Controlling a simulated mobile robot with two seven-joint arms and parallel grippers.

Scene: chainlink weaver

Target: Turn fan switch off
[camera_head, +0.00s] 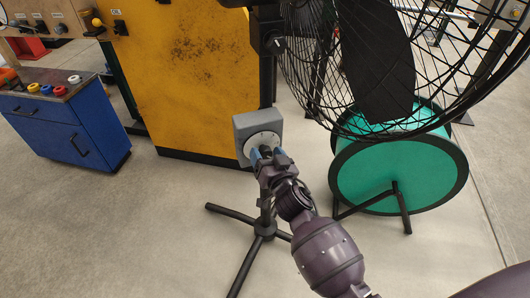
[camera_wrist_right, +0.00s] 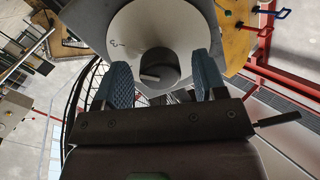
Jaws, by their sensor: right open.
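The fan switch is a grey box (camera_head: 245,122) on the fan's black stand, with a round pale dial plate and a dark knob. In the right wrist view the dial plate (camera_wrist_right: 140,30) and the dark grey knob (camera_wrist_right: 160,68) face me. A light pointer mark shows on the knob's left side. My right gripper (camera_head: 266,154) is open at the front of the box. In the right wrist view its blue fingers stand on both sides of the knob, with gaps showing. Contact cannot be told. My left gripper is not in view.
The large black caged fan (camera_head: 385,75) stands at upper right. A yellow panel (camera_head: 190,75) stands behind the switch. A blue cabinet (camera_head: 45,125) is at left. The stand's black legs (camera_head: 240,270) spread on the floor.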

